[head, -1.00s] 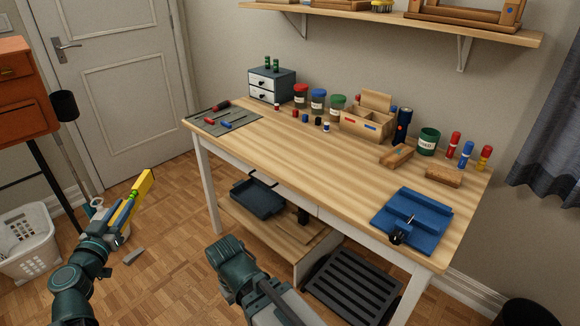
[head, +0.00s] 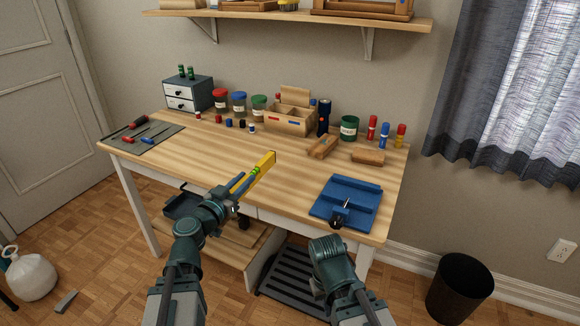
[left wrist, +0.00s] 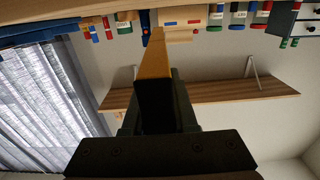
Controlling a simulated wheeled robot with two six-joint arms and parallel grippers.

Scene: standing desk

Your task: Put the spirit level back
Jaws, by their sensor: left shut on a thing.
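The yellow spirit level (head: 263,164) is held in my left gripper (head: 238,186). It tilts up to the right, in front of the desk's front edge and over part of the top in the head view. In the left wrist view the spirit level (left wrist: 155,75) sticks out from between the dark fingers. My left gripper is shut on it. My right arm (head: 330,262) is low in front of the desk, and its fingertips cannot be made out.
The desk top (head: 230,150) is clear in the middle. Jars, a wooden box (head: 290,121) and a drawer unit (head: 190,94) line the back. A shelf (head: 300,17) hangs above.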

